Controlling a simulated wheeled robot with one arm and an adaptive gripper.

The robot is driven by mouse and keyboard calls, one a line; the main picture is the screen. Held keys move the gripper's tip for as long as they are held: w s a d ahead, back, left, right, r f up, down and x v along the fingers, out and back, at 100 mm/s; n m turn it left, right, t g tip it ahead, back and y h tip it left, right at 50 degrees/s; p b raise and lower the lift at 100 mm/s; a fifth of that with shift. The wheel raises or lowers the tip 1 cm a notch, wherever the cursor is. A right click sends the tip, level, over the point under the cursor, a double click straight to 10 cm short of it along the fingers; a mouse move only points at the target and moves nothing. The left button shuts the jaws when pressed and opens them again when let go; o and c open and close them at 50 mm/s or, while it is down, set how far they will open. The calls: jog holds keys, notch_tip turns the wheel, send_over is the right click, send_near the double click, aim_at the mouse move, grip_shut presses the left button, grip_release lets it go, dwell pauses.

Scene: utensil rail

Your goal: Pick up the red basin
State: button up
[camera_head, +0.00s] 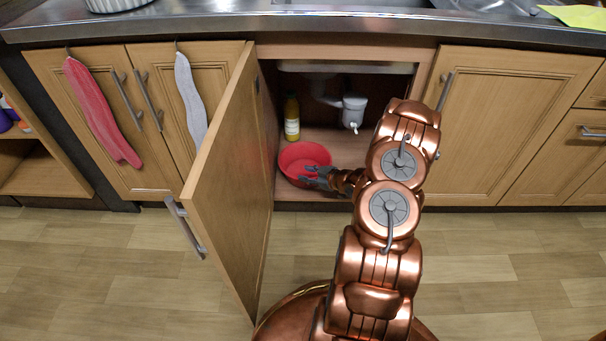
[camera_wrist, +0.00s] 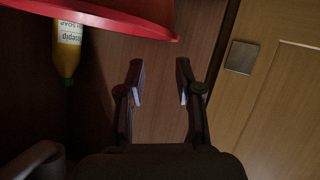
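The red basin (camera_head: 296,157) sits on the floor of the open cabinet under the counter, near its front left. Its red rim and side also show at the top left of the wrist view (camera_wrist: 125,14). My gripper (camera_head: 314,175) is at the right front part of the basin in the head view and hides a bit of its rim. In the wrist view the two fingers of my gripper (camera_wrist: 161,82) are apart with nothing between them. The basin's edge lies beyond the fingertips there. I cannot tell whether a finger touches it.
A yellow bottle (camera_head: 292,118) stands behind the basin. A white pipe fitting (camera_head: 353,108) hangs under the sink. The open cabinet door (camera_head: 232,185) juts out on the left of my arm. A closed door (camera_head: 508,120) is on the right. Towels hang further left.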

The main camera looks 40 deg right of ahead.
jog(key=shift+t, duration=0.3)
jog(key=shift+s+a+f+b+x, duration=0.2)
jog(key=shift+b+x, duration=0.45)
jog(key=shift+x, duration=0.75)
jog(key=shift+s+a+f+b+x, duration=0.1)
jog(key=shift+f+b+x, duration=0.15)
jog(key=shift+b+x, duration=0.8)
jog(key=shift+s+a+f+b+x, duration=0.1)
jog(key=shift+f+b+x, duration=0.15)
jog(key=shift+x, duration=1.45)
jog(key=shift+c, duration=0.2)
grip_shut()
jog(key=shift+r, duration=0.1)
